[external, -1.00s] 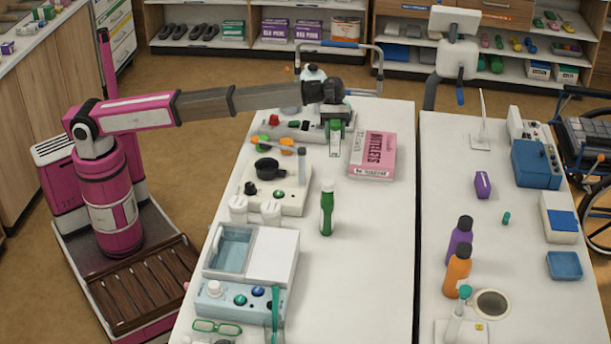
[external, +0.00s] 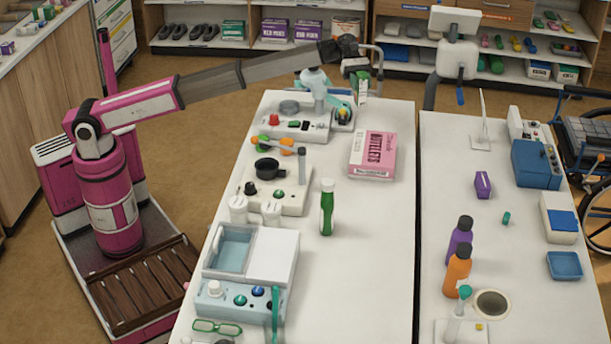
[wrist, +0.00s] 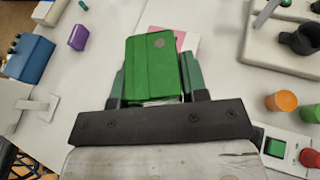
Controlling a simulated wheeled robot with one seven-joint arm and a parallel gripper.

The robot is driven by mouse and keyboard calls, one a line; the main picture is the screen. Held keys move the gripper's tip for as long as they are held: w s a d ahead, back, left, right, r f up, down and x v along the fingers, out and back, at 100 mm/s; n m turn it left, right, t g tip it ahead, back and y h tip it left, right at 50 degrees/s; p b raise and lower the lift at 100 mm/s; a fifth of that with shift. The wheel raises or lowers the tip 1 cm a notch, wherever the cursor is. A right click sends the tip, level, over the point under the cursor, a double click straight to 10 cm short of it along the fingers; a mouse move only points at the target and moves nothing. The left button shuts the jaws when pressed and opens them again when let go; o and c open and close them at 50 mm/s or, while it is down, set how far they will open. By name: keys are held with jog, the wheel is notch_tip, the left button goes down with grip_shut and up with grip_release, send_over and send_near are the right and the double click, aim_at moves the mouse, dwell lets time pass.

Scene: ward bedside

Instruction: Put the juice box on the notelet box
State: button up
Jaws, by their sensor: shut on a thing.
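The juice box (wrist: 155,68), green on the face shown, is between the two fingers of my gripper (wrist: 154,78) in the wrist view. My gripper (external: 361,82) is shut on it and holds it high, over the far end of the table in the external view, where the juice box (external: 362,91) looks small with green and white sides. The pink and white notelet box (external: 373,156) lies flat on the table, below my gripper in the picture and apart from the juice box. In the wrist view the notelet box (wrist: 182,37) is mostly hidden behind the juice box.
A grey device (external: 300,124) and a device with a black cup (external: 273,186) stand left of the notelet box. A green bottle (external: 327,207) stands nearer the camera. The table (external: 370,260) is clear at its near right. A second table (external: 440,200) stands to the right.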

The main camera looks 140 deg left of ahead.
aim_at(366, 98)
jog(key=shift+w+d+f, duration=0.4)
jog(key=shift+w+f, duration=1.4)
jog(key=shift+w, duration=0.05)
jog(key=shift+w+d+f, duration=0.4)
jog(key=shift+w+f, duration=1.4)
jog(key=shift+w, duration=0.05)
jog(key=shift+w+d+f, duration=0.4)
jog(key=shift+w+f, duration=1.4)
jog(key=shift+w, duration=0.05)
jog(key=shift+f, duration=0.1)
jog(key=o, duration=1)
jog(key=shift+o, duration=0.2)
jog(key=shift+s+a, duration=0.1)
jog(key=shift+s, duration=0.05)
jog(key=v, duration=1.1)
jog(key=shift+s+r, duration=0.3)
jog(key=shift+r, duration=0.1)
